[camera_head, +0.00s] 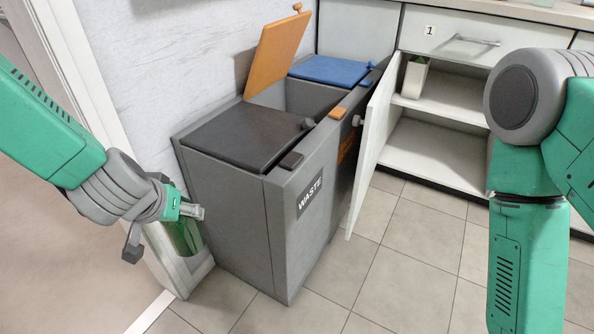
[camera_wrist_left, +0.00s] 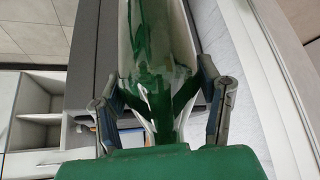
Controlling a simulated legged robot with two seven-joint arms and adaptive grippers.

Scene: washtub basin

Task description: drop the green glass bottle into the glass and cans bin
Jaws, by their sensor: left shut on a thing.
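The green glass bottle (camera_head: 184,236) hangs below my left gripper (camera_head: 186,208), left of the bins and close to the door frame. In the left wrist view my left gripper (camera_wrist_left: 166,105) has a finger on each side of the bottle (camera_wrist_left: 158,50) and is shut on it. The three-part bin has a WASTE part in front with a shut dark lid (camera_head: 245,135). Its middle part has an orange lid (camera_head: 277,55) standing open; its orange front label (camera_head: 346,145) is not readable. The back part has a shut blue lid (camera_head: 328,69). My right gripper is out of view.
An open white cabinet door (camera_head: 372,140) stands close to the bins' right front. The cabinet shelves (camera_head: 432,150) hold a white container (camera_head: 414,78). The tiled floor (camera_head: 405,270) in front is clear. The door frame (camera_head: 165,255) is near my left gripper.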

